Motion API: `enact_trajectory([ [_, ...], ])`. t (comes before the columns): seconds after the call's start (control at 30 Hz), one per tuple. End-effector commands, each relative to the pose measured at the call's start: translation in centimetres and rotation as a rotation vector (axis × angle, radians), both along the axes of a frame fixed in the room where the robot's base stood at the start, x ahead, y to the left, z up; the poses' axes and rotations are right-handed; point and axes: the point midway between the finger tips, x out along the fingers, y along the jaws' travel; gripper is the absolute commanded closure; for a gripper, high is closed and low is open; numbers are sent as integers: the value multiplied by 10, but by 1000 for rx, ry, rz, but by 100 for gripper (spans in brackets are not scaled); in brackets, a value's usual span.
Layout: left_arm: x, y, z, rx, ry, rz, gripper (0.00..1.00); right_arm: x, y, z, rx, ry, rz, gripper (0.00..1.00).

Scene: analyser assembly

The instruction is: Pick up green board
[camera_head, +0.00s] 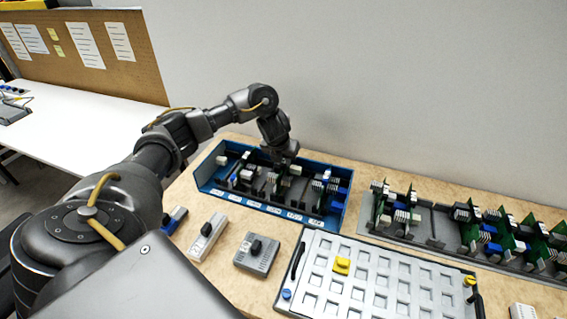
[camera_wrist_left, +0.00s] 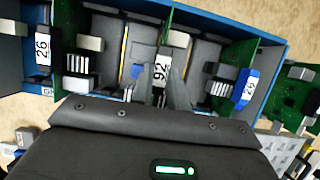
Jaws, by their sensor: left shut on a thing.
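My left gripper (camera_head: 281,160) reaches down into the blue rack (camera_head: 330,227) from above. In the left wrist view its fingers (camera_wrist_left: 161,92) are shut on the upper edge of a board with a white number label (camera_wrist_left: 161,71) and a pale connector (camera_wrist_left: 178,40). The board is seen nearly edge-on and its lower part is hidden between the fingers and the rack. Other green boards stand upright in the rack on both sides, one on the left (camera_wrist_left: 68,18) and one on the right (camera_wrist_left: 238,55). My right gripper is not in view.
A grey rack (camera_head: 400,232) with several green boards stands to the right. Small modules, one grey (camera_head: 256,254), lie nearer. A wall rises behind the table.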

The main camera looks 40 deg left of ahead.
Motion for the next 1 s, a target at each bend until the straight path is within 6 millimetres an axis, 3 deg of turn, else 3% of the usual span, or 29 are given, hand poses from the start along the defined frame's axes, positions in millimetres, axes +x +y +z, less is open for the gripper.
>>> enact_trajectory([
  [0.03,1,1,14,3,-4,2,100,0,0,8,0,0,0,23],
  [0.6,1,1,129,2,-6,0,100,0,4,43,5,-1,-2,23],
  [0.8,1,1,152,1,-3,1,100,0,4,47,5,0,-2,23],
  [1.0,0,1,160,0,-1,2,100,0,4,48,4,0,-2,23],
])
